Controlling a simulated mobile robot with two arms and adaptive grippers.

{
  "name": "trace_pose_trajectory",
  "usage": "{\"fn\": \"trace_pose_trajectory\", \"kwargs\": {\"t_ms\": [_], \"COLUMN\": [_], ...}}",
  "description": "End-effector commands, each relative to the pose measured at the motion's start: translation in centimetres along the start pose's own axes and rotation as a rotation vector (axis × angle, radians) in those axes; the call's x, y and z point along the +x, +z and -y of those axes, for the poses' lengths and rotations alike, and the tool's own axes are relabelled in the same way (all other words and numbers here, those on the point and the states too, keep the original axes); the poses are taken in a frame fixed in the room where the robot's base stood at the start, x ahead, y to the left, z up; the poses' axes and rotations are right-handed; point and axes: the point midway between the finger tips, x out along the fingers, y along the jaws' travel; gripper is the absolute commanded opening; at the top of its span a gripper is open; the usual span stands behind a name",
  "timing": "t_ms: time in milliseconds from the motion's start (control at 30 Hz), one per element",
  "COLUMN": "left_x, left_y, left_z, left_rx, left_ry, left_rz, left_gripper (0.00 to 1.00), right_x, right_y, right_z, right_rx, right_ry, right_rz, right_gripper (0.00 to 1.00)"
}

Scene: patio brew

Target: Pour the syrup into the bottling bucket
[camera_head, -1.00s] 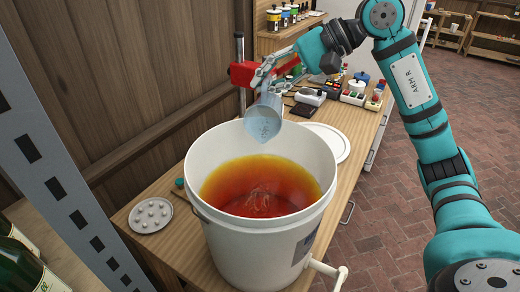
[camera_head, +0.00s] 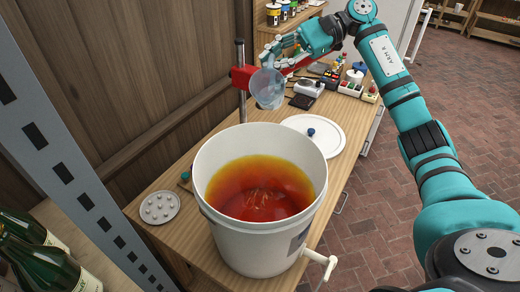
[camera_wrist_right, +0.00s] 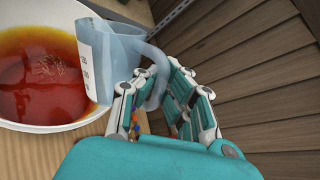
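The white bottling bucket (camera_head: 262,256) stands on the wooden bench, open at the top, with amber-red liquid (camera_head: 262,188) inside. My right gripper (camera_head: 283,55) is shut on the handle of a translucent blue jug (camera_head: 268,90). The jug is in the air just beyond the bucket's far rim, apart from it. No stream falls from it, and I cannot tell whether syrup is left inside. In the right wrist view the jug (camera_wrist_right: 118,50) shows printed marks, and the fingers (camera_wrist_right: 160,92) close around its handle beside the bucket (camera_wrist_right: 60,10). My left gripper is not in view.
A white lid (camera_head: 322,128) with a blue knob lies behind the bucket. A round studded disc (camera_head: 160,207) lies at left. A red clamp on a post (camera_head: 241,75) stands behind the jug. Green bottles (camera_head: 40,255) are at lower left. Small devices (camera_head: 308,88) crowd the back.

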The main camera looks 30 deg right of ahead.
Motion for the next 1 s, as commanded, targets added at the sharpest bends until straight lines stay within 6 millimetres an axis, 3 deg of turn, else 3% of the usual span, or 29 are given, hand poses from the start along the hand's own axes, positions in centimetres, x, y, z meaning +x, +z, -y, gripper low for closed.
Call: {"fn": "trace_pose_trajectory", "kwargs": {"t_ms": [33, 267, 500, 767, 1000], "left_x": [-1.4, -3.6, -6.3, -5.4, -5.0], "left_y": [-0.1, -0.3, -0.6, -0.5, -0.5], "left_z": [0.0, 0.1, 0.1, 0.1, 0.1], "left_rx": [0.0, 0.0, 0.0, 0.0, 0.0], "left_ry": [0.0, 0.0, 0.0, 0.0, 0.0], "left_rz": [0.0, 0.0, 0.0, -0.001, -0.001], "left_gripper": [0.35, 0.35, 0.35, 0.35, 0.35], "right_x": [-0.7, -2.0, -3.7, -4.0, -4.7], "right_y": [1.0, 0.8, 2.1, 0.2, 0.2], "right_z": [0.9, 2.9, 5.4, 5.9, 6.8], "right_rx": [0.029, 0.159, 0.285, 0.425, 0.526], "right_ry": [0.0, 0.007, 0.015, 0.024, 0.029], "right_rz": [0.021, 0.111, 0.201, 0.297, 0.368], "right_gripper": [0.0, 0.0, 0.0, 0.0, 0.0]}}
